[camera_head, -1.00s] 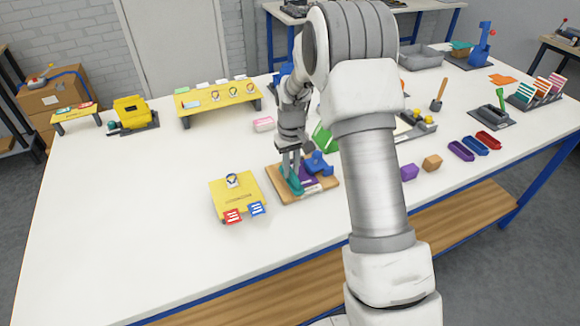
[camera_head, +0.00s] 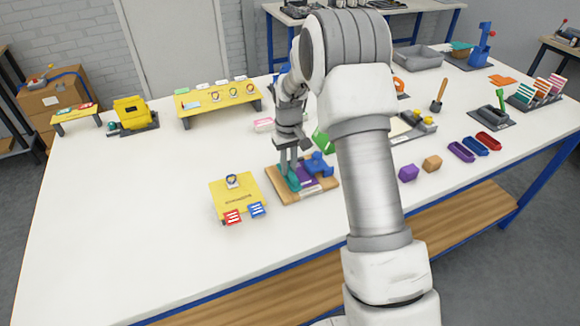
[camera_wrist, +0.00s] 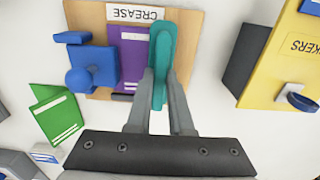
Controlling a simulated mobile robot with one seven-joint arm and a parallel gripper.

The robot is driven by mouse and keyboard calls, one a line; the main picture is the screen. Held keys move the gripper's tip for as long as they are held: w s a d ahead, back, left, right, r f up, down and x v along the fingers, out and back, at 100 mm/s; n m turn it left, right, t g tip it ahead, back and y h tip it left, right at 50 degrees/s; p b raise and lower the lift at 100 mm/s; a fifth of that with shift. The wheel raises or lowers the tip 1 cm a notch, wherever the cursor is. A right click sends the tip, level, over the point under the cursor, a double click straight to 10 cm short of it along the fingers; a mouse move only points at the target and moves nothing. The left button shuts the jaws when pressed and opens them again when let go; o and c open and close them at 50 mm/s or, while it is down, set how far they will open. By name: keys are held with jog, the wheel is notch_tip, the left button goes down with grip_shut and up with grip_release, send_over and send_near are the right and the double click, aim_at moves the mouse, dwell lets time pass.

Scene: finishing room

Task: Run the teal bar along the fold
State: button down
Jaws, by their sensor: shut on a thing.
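My gripper (camera_wrist: 160,88) is shut on the teal bar (camera_wrist: 161,50), which also shows in the head view (camera_head: 293,182). The bar is over the wooden board (camera_wrist: 188,50), along the right edge of the purple card (camera_wrist: 131,55) in the wrist view. Whether it presses on the card is unclear. The fold itself is not clear to see. The card lies on the board, beside a "CREASE" label (camera_wrist: 135,13). A blue clamp-like piece (camera_wrist: 92,68) is at the card's other side. In the head view the board (camera_head: 285,197) is below my gripper (camera_head: 289,172).
A yellow stand (camera_head: 236,198) with red and blue cards is left of the board. A green folded card (camera_wrist: 57,113) lies near the board. The front left tabletop (camera_head: 120,230) is clear.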

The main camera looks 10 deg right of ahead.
jog(key=shift+w, duration=0.15)
jog(key=shift+w+a+f, duration=0.1)
jog(key=shift+w, duration=0.2)
jog(key=shift+w, duration=0.1)
jog(key=shift+w, duration=0.35)
jog(key=shift+s, duration=0.55)
jog(key=shift+s, duration=0.1)
jog(key=shift+s+d+b, duration=0.2)
jog(key=shift+s+b, duration=0.1)
jog(key=shift+s, duration=0.65)
jog(key=shift+s+d, duration=0.1)
